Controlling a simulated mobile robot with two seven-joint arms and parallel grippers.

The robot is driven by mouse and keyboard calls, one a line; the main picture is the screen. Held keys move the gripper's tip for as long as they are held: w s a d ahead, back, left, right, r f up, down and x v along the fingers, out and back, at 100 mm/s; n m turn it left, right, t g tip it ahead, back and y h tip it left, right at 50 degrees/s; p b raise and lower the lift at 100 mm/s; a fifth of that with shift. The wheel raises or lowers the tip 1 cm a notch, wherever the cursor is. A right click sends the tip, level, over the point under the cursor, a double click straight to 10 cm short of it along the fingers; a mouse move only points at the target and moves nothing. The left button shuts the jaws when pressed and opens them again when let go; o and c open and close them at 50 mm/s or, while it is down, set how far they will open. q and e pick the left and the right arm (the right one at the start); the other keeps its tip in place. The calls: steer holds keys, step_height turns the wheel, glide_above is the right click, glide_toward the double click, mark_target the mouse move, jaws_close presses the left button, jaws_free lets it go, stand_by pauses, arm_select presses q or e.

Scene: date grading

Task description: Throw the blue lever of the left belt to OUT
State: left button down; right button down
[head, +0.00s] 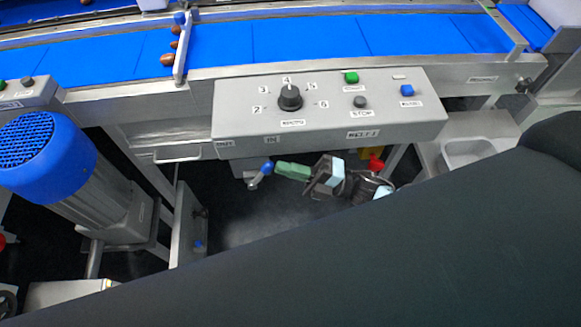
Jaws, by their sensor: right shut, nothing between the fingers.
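The lever with the blue knob (267,167) sits under the front edge of the control panel (235,112) marked BELT 1. Its grey shaft shows below and left of the knob. The knob is below the IN label (271,139); the OUT label (225,144) is further left. My right gripper (281,168) is shut and empty, its green fingertips pointing left at the knob. They are right beside it; I cannot tell whether they touch. My left gripper is not in view.
The panel carries a black dial (290,97), a green button (351,77) and a blue button (407,90). A blue motor (45,150) stands at left. A red knob (376,163) is right of my gripper. Brown dates (168,59) lie on the blue belt (290,38).

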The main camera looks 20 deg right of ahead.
steer(key=a+r, duration=0.2)
steer(key=a, duration=0.1)
steer(key=shift+w+r, duration=0.35)
steer(key=shift+r, duration=0.05)
steer(key=shift+w+a+r, duration=0.1)
steer(key=shift+a+r, duration=0.05)
steer(key=shift+a, duration=0.3)
steer(key=shift+s+d+f, duration=0.2)
steer(key=shift+d+f, duration=0.05)
steer(key=shift+d, duration=0.15)
steer(key=b, duration=0.2)
glide_toward(273, 164)
steer(key=a+r, duration=0.2)
steer(key=shift+w+a, duration=0.2)
steer(key=shift+a, duration=0.15)
steer(key=shift+f, duration=0.1)
